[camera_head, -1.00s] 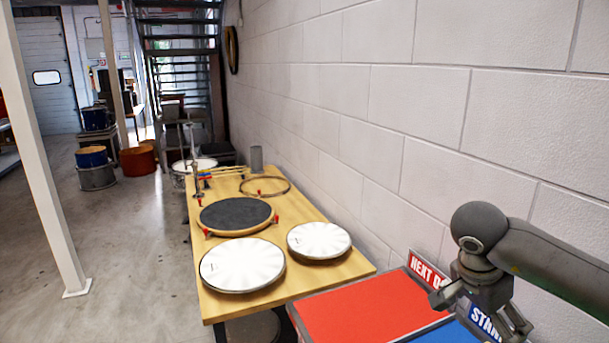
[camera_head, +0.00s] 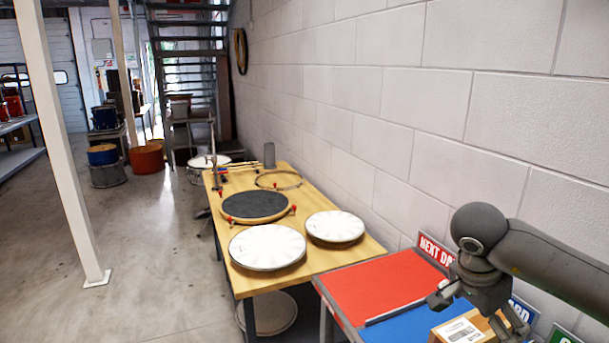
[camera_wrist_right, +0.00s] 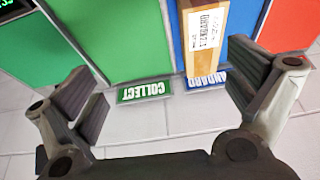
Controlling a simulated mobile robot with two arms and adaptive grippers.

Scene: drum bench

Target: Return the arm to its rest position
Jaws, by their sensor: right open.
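My right arm comes in from the right edge of the head view. Its gripper (camera_head: 482,314) hangs over the sorting table with the red section (camera_head: 375,290) and blue section (camera_head: 425,322). In the right wrist view the gripper (camera_wrist_right: 165,105) is open, with its fingers wide apart and nothing between them. A cardboard box (camera_head: 470,330) with a white label lies on the blue section, below the gripper; it also shows in the right wrist view (camera_wrist_right: 203,50). My left gripper is not in view.
A wooden bench (camera_head: 297,270) left of the sorting table holds two white drumheads (camera_head: 267,247), a dark round pad (camera_head: 255,207) and a hoop (camera_head: 278,180). A block wall (camera_head: 420,110) runs along the right. A white post (camera_head: 62,150) stands at left; the floor between is clear.

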